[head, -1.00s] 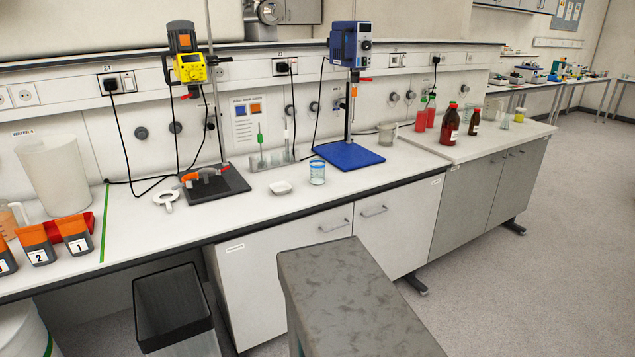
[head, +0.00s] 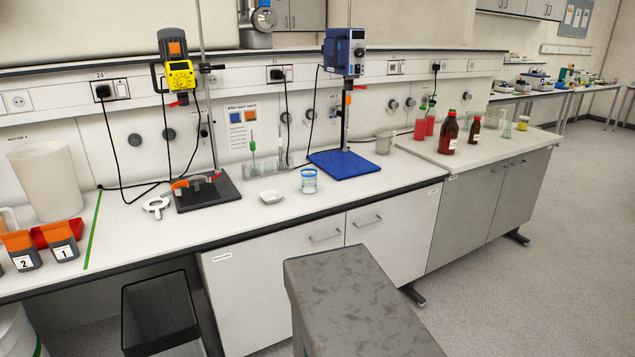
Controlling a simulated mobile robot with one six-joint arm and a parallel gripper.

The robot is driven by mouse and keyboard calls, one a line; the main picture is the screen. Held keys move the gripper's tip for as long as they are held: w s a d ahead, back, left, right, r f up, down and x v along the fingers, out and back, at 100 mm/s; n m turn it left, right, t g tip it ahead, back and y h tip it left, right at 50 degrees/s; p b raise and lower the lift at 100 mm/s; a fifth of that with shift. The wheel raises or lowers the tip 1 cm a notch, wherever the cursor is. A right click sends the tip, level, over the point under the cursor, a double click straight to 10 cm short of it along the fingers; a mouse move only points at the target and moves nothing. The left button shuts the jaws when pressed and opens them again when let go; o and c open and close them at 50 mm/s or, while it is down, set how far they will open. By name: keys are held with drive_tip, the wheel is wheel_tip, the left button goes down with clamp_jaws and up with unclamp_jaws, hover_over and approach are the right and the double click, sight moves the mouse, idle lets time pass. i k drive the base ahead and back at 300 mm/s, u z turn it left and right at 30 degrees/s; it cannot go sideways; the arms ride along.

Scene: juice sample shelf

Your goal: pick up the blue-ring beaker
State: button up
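The blue-ring beaker (head: 309,181) is a small clear glass with a blue band near its rim. It stands upright on the white bench top (head: 240,221), near the front edge and in front of the blue stirrer's base plate. Nothing in front of it blocks the view. My gripper is not in view.
A white dish (head: 271,197) lies just left of the beaker. The blue stirrer plate (head: 346,164) with its stand is behind and right. A rack with a green-topped item (head: 253,158) stands behind.

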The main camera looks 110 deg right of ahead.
sight(308, 175)
drive_tip(key=z, duration=0.1)
drive_tip(key=k, duration=2.8)
drive_tip(key=z, duration=0.85)
